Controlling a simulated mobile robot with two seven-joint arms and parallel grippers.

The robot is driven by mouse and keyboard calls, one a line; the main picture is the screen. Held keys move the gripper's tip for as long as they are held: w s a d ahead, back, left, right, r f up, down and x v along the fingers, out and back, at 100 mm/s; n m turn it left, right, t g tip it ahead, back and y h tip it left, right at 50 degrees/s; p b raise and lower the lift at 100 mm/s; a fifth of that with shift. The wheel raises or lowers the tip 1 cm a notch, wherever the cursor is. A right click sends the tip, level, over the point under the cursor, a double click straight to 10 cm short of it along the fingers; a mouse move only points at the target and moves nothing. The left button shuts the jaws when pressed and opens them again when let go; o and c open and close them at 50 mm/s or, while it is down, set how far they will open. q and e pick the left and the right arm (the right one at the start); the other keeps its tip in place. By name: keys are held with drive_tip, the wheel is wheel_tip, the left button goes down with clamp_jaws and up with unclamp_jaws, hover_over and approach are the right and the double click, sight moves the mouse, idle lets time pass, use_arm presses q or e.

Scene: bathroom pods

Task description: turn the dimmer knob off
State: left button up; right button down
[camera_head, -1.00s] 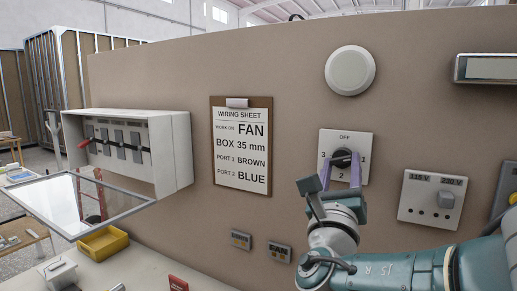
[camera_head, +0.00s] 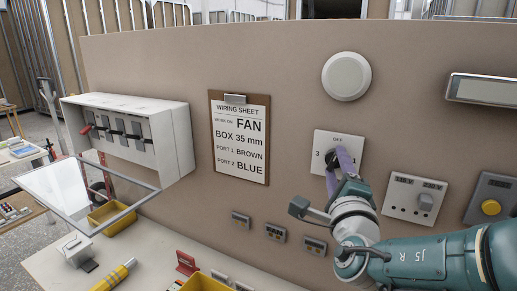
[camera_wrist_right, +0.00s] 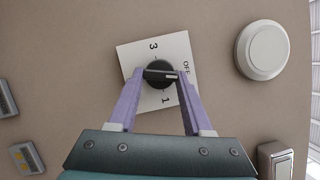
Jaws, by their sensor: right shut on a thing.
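The dimmer knob (camera_head: 331,158) is black and sits on a white square plate (camera_head: 326,142) marked OFF at the top, with numbers around it. In the right wrist view the knob (camera_wrist_right: 159,70) shows whole, and the white line on its bar points toward the OFF side. My right gripper (camera_head: 338,157) is at the plate, its purple fingers closed on the knob from two sides; in the head view they hide part of the knob and some markings. The gripper also fills the lower middle of the right wrist view (camera_wrist_right: 161,79). My left gripper is not in view.
A round white fixture (camera_head: 346,77) is above the plate, and a socket panel (camera_head: 415,198) is to its right. A wiring sheet (camera_head: 240,140) hangs to the left. An open breaker box (camera_head: 172,140) juts from the wall farther left. Small modules (camera_head: 275,232) are below.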

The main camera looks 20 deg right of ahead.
drive_tip(key=shift+r+n+g+y+p, duration=0.2)
drive_tip(key=shift+n+g+y+p, duration=0.35)
drive_tip(key=shift+n+p, duration=0.95)
drive_tip(key=shift+n, duration=0.3)
drive_tip(key=shift+c, duration=1.6)
unclamp_jaws()
drive_tip(key=p+v, duration=0.2)
drive_tip(key=shift+s+a+r, duration=0.15)
drive_tip(key=shift+s+r, duration=0.15)
drive_tip(key=p+v, duration=0.3)
drive_tip(key=v, duration=0.4)
drive_tip(key=shift+f+p, duration=0.35)
drive_tip(key=shift+p, duration=0.05)
